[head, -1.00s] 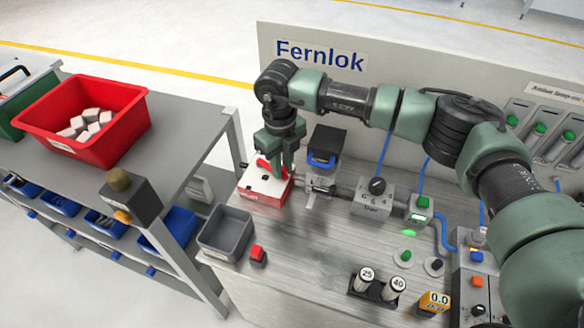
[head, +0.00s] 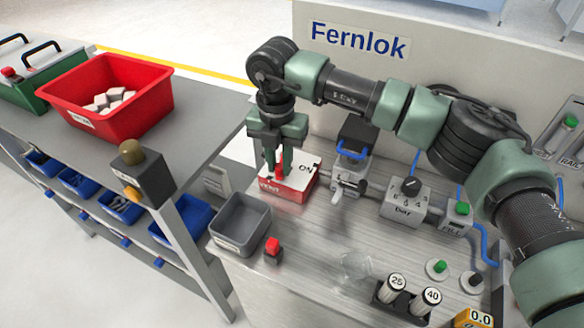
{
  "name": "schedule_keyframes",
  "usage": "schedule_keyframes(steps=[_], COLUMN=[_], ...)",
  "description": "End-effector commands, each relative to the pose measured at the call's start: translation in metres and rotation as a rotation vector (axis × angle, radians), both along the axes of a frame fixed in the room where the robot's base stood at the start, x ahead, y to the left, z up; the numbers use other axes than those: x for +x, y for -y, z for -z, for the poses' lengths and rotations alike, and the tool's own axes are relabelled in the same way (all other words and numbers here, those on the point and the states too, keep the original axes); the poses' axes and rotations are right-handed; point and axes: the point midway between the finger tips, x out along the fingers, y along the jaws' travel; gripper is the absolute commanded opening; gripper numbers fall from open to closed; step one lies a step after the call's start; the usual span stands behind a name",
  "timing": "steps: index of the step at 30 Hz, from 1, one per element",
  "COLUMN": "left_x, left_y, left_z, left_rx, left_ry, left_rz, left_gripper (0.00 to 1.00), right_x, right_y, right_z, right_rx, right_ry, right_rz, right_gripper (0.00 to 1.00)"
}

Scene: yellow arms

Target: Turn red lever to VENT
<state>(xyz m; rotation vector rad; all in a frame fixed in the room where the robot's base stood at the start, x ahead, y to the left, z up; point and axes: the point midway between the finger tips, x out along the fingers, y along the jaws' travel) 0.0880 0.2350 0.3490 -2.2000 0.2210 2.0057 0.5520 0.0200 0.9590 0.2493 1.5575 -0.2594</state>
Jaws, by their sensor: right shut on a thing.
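A red valve box with a white top (head: 296,187) stands at the back left of the bench. "ON" is printed at the right of its top, and a label that seems to read VENT is at its front left. My right gripper (head: 277,168) points down over the left part of the box, with its fingers shut on the red lever (head: 281,157). The fingers hide most of the lever, so its exact angle is hard to tell. My left gripper is not in view.
A black-topped unit with a blue handle (head: 354,148) and a grey "Day" dial box (head: 406,200) stand right of the valve box. A grey bin (head: 241,225) and a red button (head: 272,248) are in front.

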Motion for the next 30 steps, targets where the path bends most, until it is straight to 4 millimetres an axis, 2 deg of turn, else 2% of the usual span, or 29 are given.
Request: schedule_keyframes(steps=[3, 12, 30], left_x=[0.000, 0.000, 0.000], left_y=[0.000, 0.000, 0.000], left_z=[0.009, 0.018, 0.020], left_rx=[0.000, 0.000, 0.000], left_ry=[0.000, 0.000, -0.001], left_rz=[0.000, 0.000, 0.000], left_gripper=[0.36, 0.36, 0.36], right_x=[0.003, 0.007, 0.009], right_y=[-0.007, -0.018, -0.021], right_z=[0.000, -0.001, -0.002], right_rx=[0.002, 0.002, 0.004], right_ry=[0.006, 0.005, 0.004], right_rz=[0.091, 0.251, 0.312], right_gripper=[0.00, 0.00, 0.00])
